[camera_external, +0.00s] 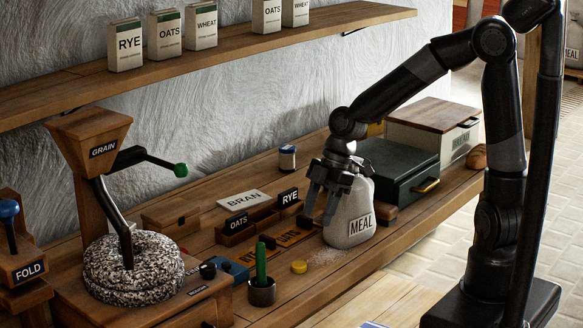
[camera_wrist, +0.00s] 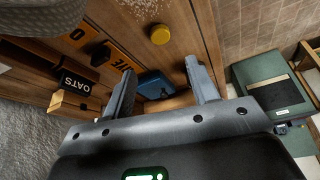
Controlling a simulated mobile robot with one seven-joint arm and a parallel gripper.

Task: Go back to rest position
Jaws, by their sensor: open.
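My black arm reaches over the workbench from the right. In the external view my gripper (camera_external: 318,208) points down, just left of and partly in front of the grey MEAL sack (camera_external: 350,215). The sack stands upright on the bench; I cannot tell whether the gripper touches it. In the wrist view the fingers of my gripper (camera_wrist: 160,75) are spread apart with nothing between them.
The stone grain mill (camera_external: 132,268) stands left. A green box (camera_external: 398,172) stands behind the sack. The OATS and RYE bins (camera_external: 262,218), a yellow lid (camera_external: 299,267) and a dark cup with a green stick (camera_external: 262,290) are nearby. A shelf (camera_external: 215,58) runs above.

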